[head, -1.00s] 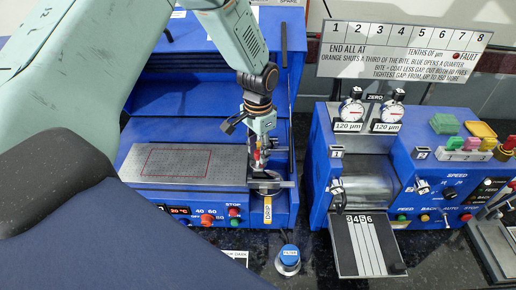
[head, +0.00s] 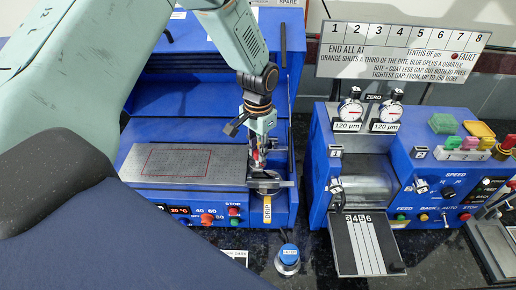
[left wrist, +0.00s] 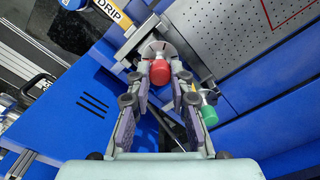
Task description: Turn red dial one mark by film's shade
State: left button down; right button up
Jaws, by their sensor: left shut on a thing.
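In the left wrist view, a red knob (left wrist: 160,72) stands on a grey round disc (left wrist: 151,49) with dark marks around its rim. My left gripper (left wrist: 160,80) is closed around the knob, one finger on each side. In the head view my left gripper (head: 258,160) points down at the right end of the perforated plate (head: 225,166), largely covering the knob. The disc's marks are too small to read. My right gripper is not in view.
The plate bears a red outlined rectangle. A DRIP label (head: 267,210) hangs near the disc. A blue-topped button (head: 288,256) stands in front; the roller machine (head: 368,180) is at right.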

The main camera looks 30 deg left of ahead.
pick_arm(q)
jog(key=n, duration=0.3)
jog(key=shift+w, duration=0.1)
jog(key=shift+n, duration=2.5)
jog(key=c, duration=1.2)
grip_release()
notch_tip(320, 180, up, 12)
jog(key=shift+r, duration=0.1)
jog(key=shift+s, duration=0.2)
